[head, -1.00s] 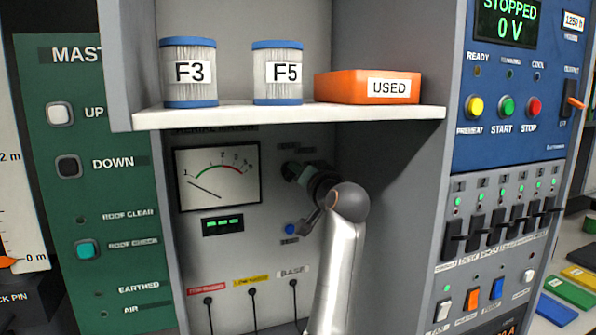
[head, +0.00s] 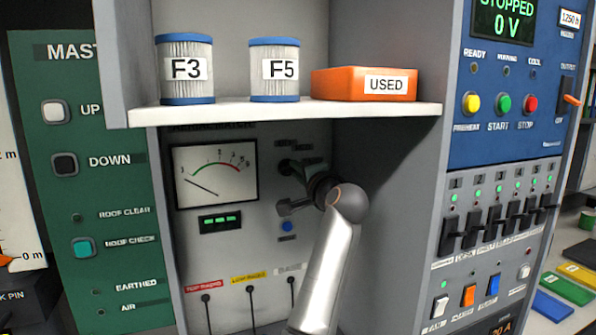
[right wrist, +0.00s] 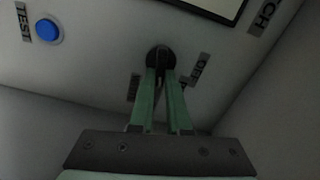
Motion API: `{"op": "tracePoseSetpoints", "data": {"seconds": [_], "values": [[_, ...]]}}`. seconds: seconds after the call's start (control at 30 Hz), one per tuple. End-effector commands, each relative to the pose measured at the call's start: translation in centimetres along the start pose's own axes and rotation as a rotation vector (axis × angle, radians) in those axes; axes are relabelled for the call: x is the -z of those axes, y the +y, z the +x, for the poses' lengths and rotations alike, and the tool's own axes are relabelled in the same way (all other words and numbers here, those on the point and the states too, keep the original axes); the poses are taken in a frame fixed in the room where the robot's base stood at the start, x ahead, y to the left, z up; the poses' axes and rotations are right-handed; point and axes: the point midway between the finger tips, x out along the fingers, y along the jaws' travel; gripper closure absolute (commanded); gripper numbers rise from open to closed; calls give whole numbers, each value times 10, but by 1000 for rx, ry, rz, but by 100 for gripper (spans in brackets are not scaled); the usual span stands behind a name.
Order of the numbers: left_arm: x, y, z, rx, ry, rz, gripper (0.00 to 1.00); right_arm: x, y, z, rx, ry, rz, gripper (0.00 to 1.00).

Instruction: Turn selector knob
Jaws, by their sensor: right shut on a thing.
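The selector knob (right wrist: 158,56) is a small dark round knob on the grey panel under the shelf. In the right wrist view, the two green fingers of my right gripper (right wrist: 162,75) are closed on it, their tips at the knob. My left gripper is not in view.
A blue TEST button (head: 288,226) is just below the knob. The meter (head: 216,174) is to its left. The white shelf (head: 285,113) overhangs the panel, carrying filters F3 and F5 and an orange USED box (head: 340,84). A grey side wall (head: 385,190) is close on the right.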

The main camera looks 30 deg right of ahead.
Motion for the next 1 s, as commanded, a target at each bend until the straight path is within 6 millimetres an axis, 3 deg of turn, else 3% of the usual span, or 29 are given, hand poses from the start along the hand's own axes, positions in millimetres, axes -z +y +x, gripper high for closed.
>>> {"op": "tracePoseSetpoints", "data": {"seconds": [0.57, 0.6, 0.8, 1.0], "values": [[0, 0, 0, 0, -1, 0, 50, 1, 0, 0, 0, 2, 28, 100], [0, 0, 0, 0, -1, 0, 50, 1, 0, 0, 0, 2, 28, 81], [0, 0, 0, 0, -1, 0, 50, 1, 0, 0, 0, 1, 27, 58], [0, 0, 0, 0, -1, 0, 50, 0, 0, 0, 0, 1, 27, 55]]}}
